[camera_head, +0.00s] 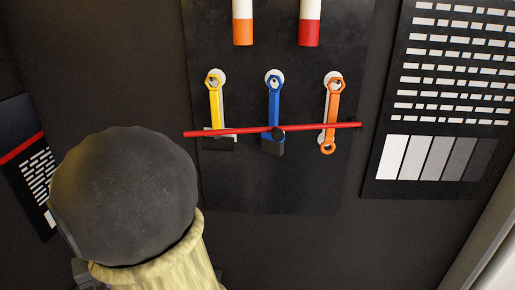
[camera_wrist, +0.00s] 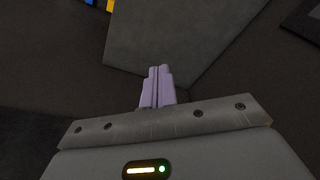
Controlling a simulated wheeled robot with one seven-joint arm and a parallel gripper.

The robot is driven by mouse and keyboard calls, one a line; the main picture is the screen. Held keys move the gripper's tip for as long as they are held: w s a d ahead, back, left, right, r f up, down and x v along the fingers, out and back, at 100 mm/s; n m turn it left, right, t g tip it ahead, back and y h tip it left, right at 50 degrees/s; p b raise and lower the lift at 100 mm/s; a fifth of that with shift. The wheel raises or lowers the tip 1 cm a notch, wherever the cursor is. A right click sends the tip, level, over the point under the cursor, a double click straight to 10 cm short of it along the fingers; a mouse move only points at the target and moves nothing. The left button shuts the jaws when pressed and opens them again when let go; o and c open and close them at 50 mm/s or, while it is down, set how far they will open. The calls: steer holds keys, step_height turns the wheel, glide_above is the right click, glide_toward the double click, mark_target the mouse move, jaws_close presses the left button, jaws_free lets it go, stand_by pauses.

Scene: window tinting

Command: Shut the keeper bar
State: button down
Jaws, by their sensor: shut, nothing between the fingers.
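The keeper bar (camera_head: 230,131) is a thin red bar in the head view. It lies almost level, its right end slightly higher, across the handles of a yellow tool (camera_head: 215,105), a blue tool (camera_head: 274,95) and an orange tool (camera_head: 333,100). The bar is not recognisable in the wrist view. The gripper is hidden in the head view, where my arm fills the lower left.
The tools hang from white round hooks on a dark board (camera_head: 300,185). Two white tubes with orange (camera_head: 243,32) and red (camera_head: 309,33) ends hang above. A printed chart (camera_head: 440,120) is at right, another sign (camera_head: 30,160) at left. The wrist view shows a grey panel (camera_wrist: 180,35) beyond the fingers.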

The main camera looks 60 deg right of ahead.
steer(key=a+f+n+t+b, duration=0.2)
steer(key=a+f+t+b, duration=0.15)
steer(key=f+b, duration=0.4)
steer(key=w+d+r+m+t+h+b, duration=0.2)
steer(key=w+d+r+m+t, duration=0.3)
steer(key=m, duration=0.1)
steer(key=s+d+r+m+t+h, duration=0.2)
steer(key=s+d+r+m+h, duration=0.1)
steer(key=d+r+m+h, duration=0.65)
steer(key=s+d+r+m+g+h+p, duration=0.1)
steer(key=s+d+r+m+g+h, duration=0.2)
steer(key=s+m, duration=0.7)
steer(key=s+d+r+m+g+h+p, duration=0.1)
steer(key=s+d+r+m+g+h, duration=0.3)
steer(key=s+r+m+g, duration=0.6)
step_height(320, 180, up, 2)
steer(key=d+g, duration=0.2)
steer(key=g, duration=0.1)
steer(key=shift+s+d+m, duration=0.35)
steer(key=shift+s, duration=0.05)
steer(key=shift+d+h, duration=0.2)
steer(key=shift+h, duration=0.05)
